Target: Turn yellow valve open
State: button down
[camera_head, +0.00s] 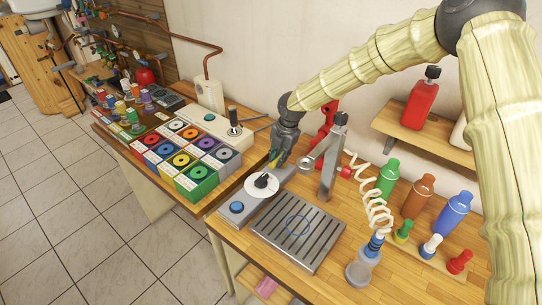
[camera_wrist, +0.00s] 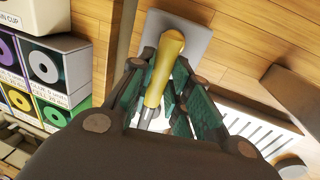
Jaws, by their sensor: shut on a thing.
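The yellow valve handle (camera_wrist: 160,72) is long and rounded, with a grey metal shaft at its lower end in the wrist view. It sits between the fingers of my gripper (camera_wrist: 165,95), which is shut on it. In the head view my gripper (camera_head: 276,158) points down beside the grey metal fitting at the wooden counter, and only a small yellow sliver of the handle (camera_head: 272,157) shows at its fingers. The valve's base is hidden, so I cannot tell how far it is turned.
A black knob on a white disc (camera_head: 261,185) and a blue button (camera_head: 237,207) lie just below my gripper. A grey upright post (camera_head: 333,160) and slotted tray (camera_head: 297,232) are to its right. Colored boxes (camera_head: 197,178) stand left; bottles (camera_head: 418,194) stand right.

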jog(key=shift+w+d+r, duration=0.1)
jog(key=shift+w+r, duration=0.2)
jog(key=c, duration=1.5)
grip_release()
jog(key=shift+o, duration=0.9)
jog(key=shift+f, duration=0.1)
jog(key=shift+s+f, duration=0.1)
jog(key=shift+s, duration=0.05)
notch_tip(320, 180, up, 12)
jog(key=s+d, duration=0.1)
jog(key=d, duration=0.1)
jog(key=shift+s, duration=0.15)
jog(key=shift+f, duration=0.2)
